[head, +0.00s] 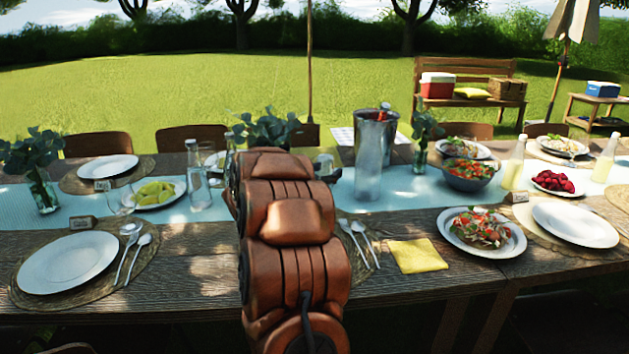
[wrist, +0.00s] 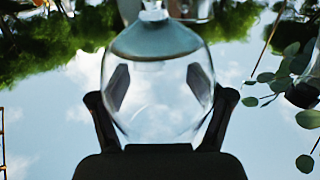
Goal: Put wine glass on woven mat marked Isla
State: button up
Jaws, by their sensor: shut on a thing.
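My gripper (wrist: 158,88) is shut on a clear wine glass (wrist: 160,118), with one finger on each side of its bowl. The wrist view is upside down, with sky at the bottom, and the stem points to the picture's top, so the glass looks upright. In the head view my arm hides the gripper. Woven mats lie at the front left (head: 20,292), back left (head: 72,184) and front right (head: 540,236). Place cards stand by them (head: 83,223), (head: 102,185), (head: 517,197), but their names are too small to read. Another mat is partly hidden behind my arm.
A steel wine cooler (head: 369,165) stands right of my arm. Glass bottles (head: 198,180), leafy vases (head: 43,190), a salad bowl (head: 467,178) and food plates crowd the runner. A yellow napkin (head: 417,256) lies in front. Bare wood shows left of my arm (head: 195,255).

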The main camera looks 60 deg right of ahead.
jog(key=shift+w+d+f+b, duration=0.15)
jog(key=shift+w+f+b, duration=0.05)
jog(key=shift+w+f, duration=0.85)
jog(key=shift+w+d+f+b, duration=0.1)
jog(key=shift+w+f+b, duration=0.05)
jog(key=shift+w+f, duration=0.85)
jog(key=o, duration=1.6)
jog(key=shift+o, duration=0.2)
jog(key=w+a, duration=0.1)
jog(key=a, duration=1.1)
jog(key=shift+w+r+p, duration=0.15)
jog(key=shift+w+p, duration=0.1)
jog(key=shift+p, duration=0.1)
